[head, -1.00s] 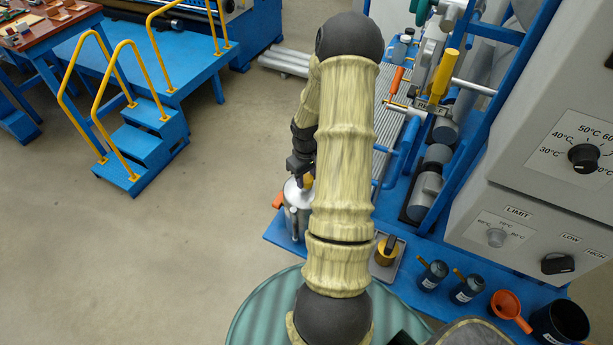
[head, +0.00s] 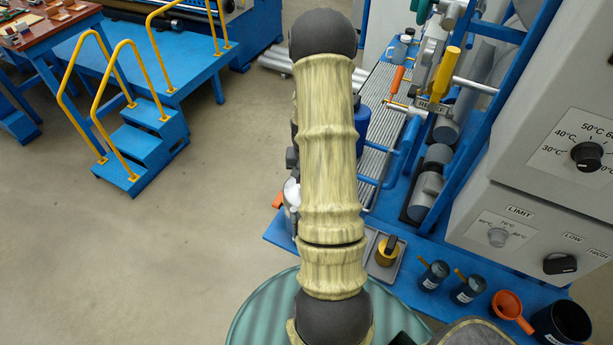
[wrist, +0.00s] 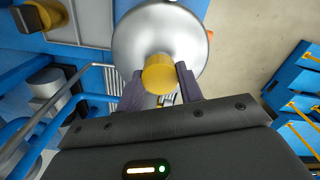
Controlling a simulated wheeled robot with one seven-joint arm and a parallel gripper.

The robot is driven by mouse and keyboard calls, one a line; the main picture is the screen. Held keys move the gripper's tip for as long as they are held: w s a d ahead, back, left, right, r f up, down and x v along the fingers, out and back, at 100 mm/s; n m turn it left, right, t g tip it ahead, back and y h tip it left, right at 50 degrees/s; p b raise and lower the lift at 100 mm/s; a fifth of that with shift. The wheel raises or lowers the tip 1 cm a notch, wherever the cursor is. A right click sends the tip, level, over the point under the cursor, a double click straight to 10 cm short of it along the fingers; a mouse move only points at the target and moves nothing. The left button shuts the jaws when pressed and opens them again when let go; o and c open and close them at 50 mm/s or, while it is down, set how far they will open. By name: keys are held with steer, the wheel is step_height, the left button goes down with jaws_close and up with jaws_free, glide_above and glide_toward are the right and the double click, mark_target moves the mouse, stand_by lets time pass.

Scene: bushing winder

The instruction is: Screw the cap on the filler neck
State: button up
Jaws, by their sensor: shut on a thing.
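The yellow cap (wrist: 159,75) is between the fingertips of my gripper (wrist: 159,82) in the wrist view. My gripper is shut on its sides. Behind the cap is the rounded top of a silver vessel (wrist: 135,42). The cap hides the filler neck, so I cannot tell whether it touches or sits on the neck. In the head view my arm covers the gripper and the cap. Only the left edge of the silver vessel (head: 291,197) shows there.
Dark canisters (head: 433,275) and an orange funnel (head: 507,305) stand on the blue base. Blue pipes (wrist: 85,75) run left of the gripper. Open floor lies to the left.

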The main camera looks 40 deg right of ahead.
steer(key=shift+m, duration=0.3)
steer(key=m, duration=0.4)
steer(key=shift+w+d, duration=0.1)
steer(key=shift+r, duration=0.1)
steer(key=shift+m+p, duration=0.45)
steer(key=shift+m, duration=0.75)
steer(key=m, duration=0.2)
steer(key=shift+m, duration=0.3)
steer(key=shift+p, duration=0.3)
